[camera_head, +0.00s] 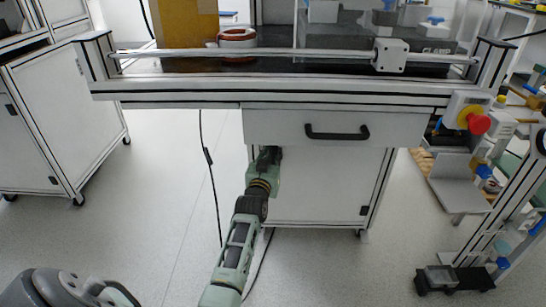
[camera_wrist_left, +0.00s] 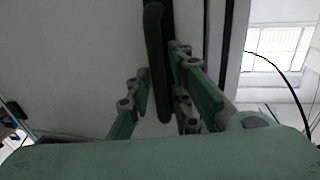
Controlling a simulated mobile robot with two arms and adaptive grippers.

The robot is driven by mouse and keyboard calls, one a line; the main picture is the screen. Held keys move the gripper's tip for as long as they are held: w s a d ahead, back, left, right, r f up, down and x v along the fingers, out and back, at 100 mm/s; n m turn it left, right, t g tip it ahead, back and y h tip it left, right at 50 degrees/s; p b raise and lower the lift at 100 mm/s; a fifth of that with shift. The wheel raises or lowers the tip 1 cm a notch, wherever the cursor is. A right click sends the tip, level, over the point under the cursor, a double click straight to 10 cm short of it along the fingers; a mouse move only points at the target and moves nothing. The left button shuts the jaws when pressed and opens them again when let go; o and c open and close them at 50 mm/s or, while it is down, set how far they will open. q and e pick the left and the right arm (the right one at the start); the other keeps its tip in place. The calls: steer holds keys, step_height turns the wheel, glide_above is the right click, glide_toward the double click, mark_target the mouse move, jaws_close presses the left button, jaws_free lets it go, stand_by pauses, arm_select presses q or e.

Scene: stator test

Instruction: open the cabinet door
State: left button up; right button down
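The white cabinet door (camera_head: 325,185) is below a drawer and looks closed in the head view. My left gripper (camera_head: 268,156) is at the door's upper left part and covers the handle there. In the left wrist view, the black vertical door handle (camera_wrist_left: 154,60) runs between the two green fingers of my left gripper (camera_wrist_left: 160,75). The fingers are apart. A gap shows between the left finger and the handle; the right finger is close beside it, and I cannot tell if they touch. My right gripper is not in view.
A drawer (camera_head: 285,127) with a black handle (camera_head: 337,132) is above the door. A metal-framed bench top (camera_head: 270,82) overhangs it. A red emergency stop button (camera_head: 479,123) is at the right. Another white cabinet (camera_head: 70,110) stands at the left. Grey floor (camera_head: 160,190) is clear between them.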

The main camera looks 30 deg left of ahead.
arm_select(q)
steer(key=shift+c, duration=0.4)
jaws_close()
steer(key=shift+s+d, duration=0.1)
steer(key=shift+s, duration=0.05)
